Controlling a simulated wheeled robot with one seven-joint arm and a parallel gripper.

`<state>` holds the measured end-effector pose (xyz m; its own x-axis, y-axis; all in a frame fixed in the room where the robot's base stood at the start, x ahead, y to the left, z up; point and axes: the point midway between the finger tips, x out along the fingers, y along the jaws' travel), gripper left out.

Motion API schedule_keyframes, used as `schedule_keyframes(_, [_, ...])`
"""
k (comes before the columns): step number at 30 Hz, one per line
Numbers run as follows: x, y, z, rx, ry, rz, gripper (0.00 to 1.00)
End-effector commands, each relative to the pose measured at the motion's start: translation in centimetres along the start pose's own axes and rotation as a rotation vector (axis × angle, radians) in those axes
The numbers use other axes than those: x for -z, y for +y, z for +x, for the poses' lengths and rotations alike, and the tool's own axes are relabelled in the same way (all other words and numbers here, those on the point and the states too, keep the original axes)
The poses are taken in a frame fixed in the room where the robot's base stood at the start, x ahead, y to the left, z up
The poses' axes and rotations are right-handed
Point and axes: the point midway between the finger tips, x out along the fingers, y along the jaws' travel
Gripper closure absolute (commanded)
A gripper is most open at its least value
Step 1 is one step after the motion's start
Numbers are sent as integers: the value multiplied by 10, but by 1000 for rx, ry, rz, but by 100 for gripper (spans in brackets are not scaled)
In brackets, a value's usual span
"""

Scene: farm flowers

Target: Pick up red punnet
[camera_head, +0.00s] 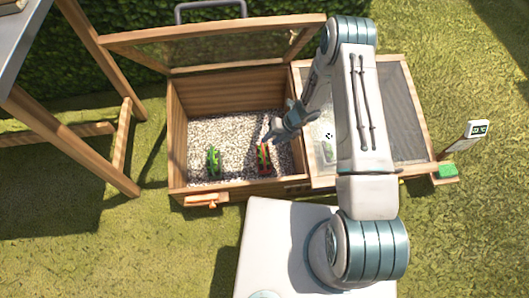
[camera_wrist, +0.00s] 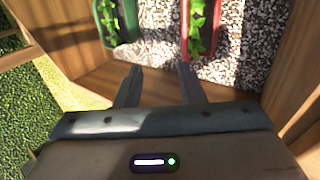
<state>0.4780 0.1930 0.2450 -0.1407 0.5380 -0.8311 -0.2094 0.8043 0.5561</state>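The red punnet (camera_head: 264,160) holds green seedlings and sits on the gravel inside the open wooden cold frame, near its front wall. In the wrist view the red punnet (camera_wrist: 186,28) is at the top, just beyond the right fingertip. My gripper (camera_head: 272,136) is over the gravel bed, close to the red punnet. In the wrist view my gripper (camera_wrist: 160,75) has its two fingers apart with nothing between them. Its fingertips appear short of the punnet, over the wooden front wall.
A green punnet (camera_head: 213,161) with seedlings stands left of the red one, and also shows in the wrist view (camera_wrist: 125,22). The wooden frame's walls (camera_head: 178,132) surround the gravel (camera_head: 235,130). A mesh-covered lid (camera_head: 403,110) lies closed at the right.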

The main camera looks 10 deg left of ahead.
Motion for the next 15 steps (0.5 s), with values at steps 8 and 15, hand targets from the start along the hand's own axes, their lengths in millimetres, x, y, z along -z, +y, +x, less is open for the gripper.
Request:
schedule_keyframes(8, [1, -31, 47, -1, 1, 1, 65])
schedule_keyframes(15, [0, -42, 63, 0, 0, 1, 65])
